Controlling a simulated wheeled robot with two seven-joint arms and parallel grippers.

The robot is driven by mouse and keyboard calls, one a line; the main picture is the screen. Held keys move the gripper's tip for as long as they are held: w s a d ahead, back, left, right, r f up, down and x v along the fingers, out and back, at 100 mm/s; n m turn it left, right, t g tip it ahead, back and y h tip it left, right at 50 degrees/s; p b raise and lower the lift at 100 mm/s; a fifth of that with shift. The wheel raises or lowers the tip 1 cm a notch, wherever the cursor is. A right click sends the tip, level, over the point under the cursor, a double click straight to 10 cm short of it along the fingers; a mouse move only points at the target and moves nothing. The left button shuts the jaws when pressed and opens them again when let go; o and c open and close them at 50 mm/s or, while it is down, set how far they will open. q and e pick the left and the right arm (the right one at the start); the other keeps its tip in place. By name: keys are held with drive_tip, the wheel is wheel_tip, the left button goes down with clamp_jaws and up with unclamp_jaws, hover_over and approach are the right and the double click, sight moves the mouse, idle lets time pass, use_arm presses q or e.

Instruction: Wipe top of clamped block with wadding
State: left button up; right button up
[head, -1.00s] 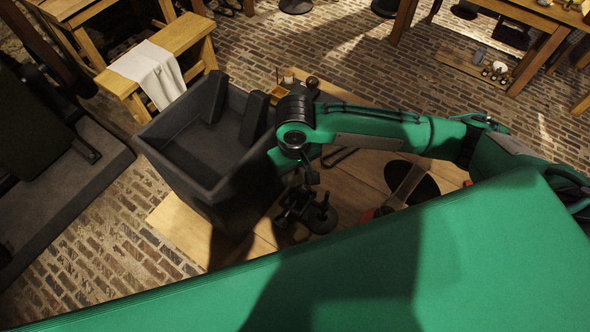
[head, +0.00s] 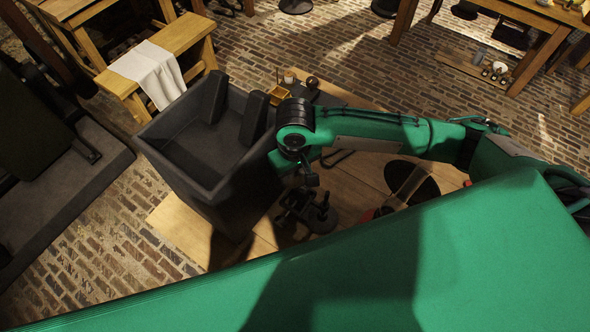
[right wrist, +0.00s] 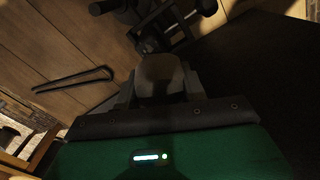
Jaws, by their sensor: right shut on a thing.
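My right gripper (right wrist: 160,88) shows in the right wrist view, shut on a dull grey-brown lump, the wadding (right wrist: 158,70). Just past the fingers is a dark clamp (right wrist: 165,25) on the wooden top. In the head view the dark clamp (head: 305,208) stands below the wrist of my green right arm, in shadow. I cannot make out the block in it or its top face. Whether the wadding touches anything is not clear. My left gripper is not in view.
A large dark open bin (head: 195,150) stands left of the arm. A black hooked rod (right wrist: 75,78) lies on the wooden surface (right wrist: 50,45). A small yellow tray (head: 279,95) sits behind the arm. A white cloth (head: 150,72) hangs over a wooden bench at the far left.

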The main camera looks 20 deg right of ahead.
sight(308, 190)
drive_tip(key=shift+f, duration=0.55)
drive_tip(key=shift+s+r, duration=0.1)
drive_tip(key=shift+s+d+r+p, duration=0.2)
drive_tip(key=shift+s+d+p, duration=0.5)
drive_tip(key=shift+p, duration=0.35)
drive_tip(key=shift+s+d+f+p, duration=0.2)
drive_tip(key=shift+s+d+p, duration=0.45)
drive_tip(key=shift+p, duration=0.75)
drive_tip(key=shift+w+a+p, duration=0.5)
drive_tip(key=shift+w+a, duration=0.1)
drive_tip(key=shift+a, duration=0.2)
drive_tip(key=shift+w+a+f, duration=0.1)
drive_tip(key=shift+w+a, duration=0.45)
drive_tip(key=shift+w, duration=0.2)
drive_tip(key=shift+c, duration=0.4)
